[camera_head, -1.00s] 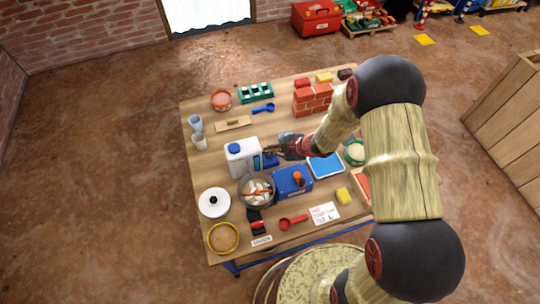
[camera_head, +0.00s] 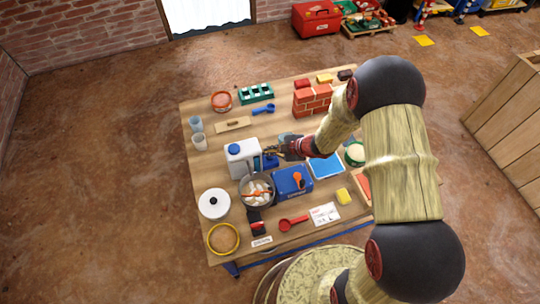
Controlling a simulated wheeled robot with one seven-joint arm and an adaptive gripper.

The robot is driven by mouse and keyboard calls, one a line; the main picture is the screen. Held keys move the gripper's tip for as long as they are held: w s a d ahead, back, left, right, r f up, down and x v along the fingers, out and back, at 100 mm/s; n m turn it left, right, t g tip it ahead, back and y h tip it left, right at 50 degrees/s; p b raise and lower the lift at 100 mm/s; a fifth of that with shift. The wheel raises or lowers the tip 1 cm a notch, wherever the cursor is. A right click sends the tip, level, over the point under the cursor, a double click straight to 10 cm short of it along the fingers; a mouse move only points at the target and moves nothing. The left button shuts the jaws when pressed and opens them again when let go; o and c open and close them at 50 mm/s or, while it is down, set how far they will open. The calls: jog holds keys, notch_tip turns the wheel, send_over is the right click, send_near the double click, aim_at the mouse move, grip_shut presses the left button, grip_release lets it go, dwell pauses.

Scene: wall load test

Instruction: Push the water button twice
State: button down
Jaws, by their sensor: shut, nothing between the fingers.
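A white water container (camera_head: 243,160) with a blue cap stands near the middle of the wooden table (camera_head: 212,172). A small blue part (camera_head: 270,161) sits at its right side; I cannot make out a separate button on it. My gripper (camera_head: 266,153) is shut and empty, with its fingertips close to the right side of the container, above or beside the blue part. I cannot tell whether they touch it.
A metal pot (camera_head: 257,190) with pale pieces and a blue box (camera_head: 293,181) stand in front. A brick wall piece (camera_head: 313,99) stands behind. A blue tray (camera_head: 326,166) lies to the right. The table's left front holds a white lid (camera_head: 214,203).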

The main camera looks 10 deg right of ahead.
aim_at(270, 157)
jog(key=shift+f, duration=0.45)
jog(key=shift+f+b, duration=0.55)
jog(key=shift+f, duration=0.15)
dwell(0.9)
jog(key=shift+r, duration=0.1)
jog(key=shift+r+p, duration=1.05)
jog(key=shift+p, duration=0.05)
notch_tip(270, 157, up, 5)
jog(key=p, duration=0.4)
jog(key=shift+r+p, duration=0.1)
jog(key=shift+p, duration=0.3)
